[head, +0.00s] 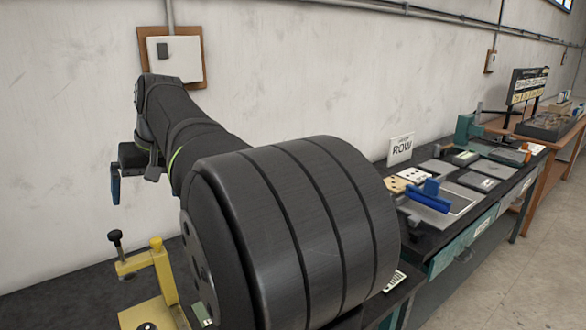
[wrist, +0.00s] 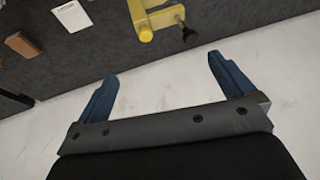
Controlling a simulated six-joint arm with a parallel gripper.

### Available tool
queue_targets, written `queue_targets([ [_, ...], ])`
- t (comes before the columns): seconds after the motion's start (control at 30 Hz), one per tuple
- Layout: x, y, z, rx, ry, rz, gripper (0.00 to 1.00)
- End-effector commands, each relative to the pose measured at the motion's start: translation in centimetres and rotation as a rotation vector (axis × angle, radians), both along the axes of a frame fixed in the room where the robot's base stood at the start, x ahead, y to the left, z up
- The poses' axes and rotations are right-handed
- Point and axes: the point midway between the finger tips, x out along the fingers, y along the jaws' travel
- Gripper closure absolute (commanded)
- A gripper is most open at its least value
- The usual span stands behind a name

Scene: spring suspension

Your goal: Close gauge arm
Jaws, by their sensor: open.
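A yellow fixture (head: 163,275) stands on the dark bench at the lower left of the head view. It has an upright post and a side arm (head: 131,265) carrying a black knob (head: 115,239). I take this to be the gauge arm; its label cannot be seen. In the wrist view the yellow fixture (wrist: 156,18) is at the top, with the black knob (wrist: 189,35) to its right. My gripper (wrist: 162,65) has its two blue fingers wide apart with nothing between them. In the head view my gripper (head: 115,185) hangs above the knob, apart from it.
My arm's large dark link hides much of the bench. A white wall (head: 290,70) stands behind. Small blocks (wrist: 23,44) lie upper left in the wrist view.

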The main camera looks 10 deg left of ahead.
Motion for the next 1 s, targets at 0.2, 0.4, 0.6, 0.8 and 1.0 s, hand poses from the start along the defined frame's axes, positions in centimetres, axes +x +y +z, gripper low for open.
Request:
queue_targets([
  [0.2, 0.0, 0.0, 0.0, 0.000, 0.000, 0.000, 0.45],
  [0.4, 0.8, 0.9, 0.3, -0.039, 0.025, -0.019, 0.52],
  [0.6, 2.9, 3.2, 1.4, -0.181, 0.096, -0.114, 0.52],
  [0.8, 4.2, 4.7, 1.9, -0.313, 0.144, -0.232, 0.52],
  [1.0, 4.5, 5.1, 2.1, -0.368, 0.160, -0.291, 0.52],
])
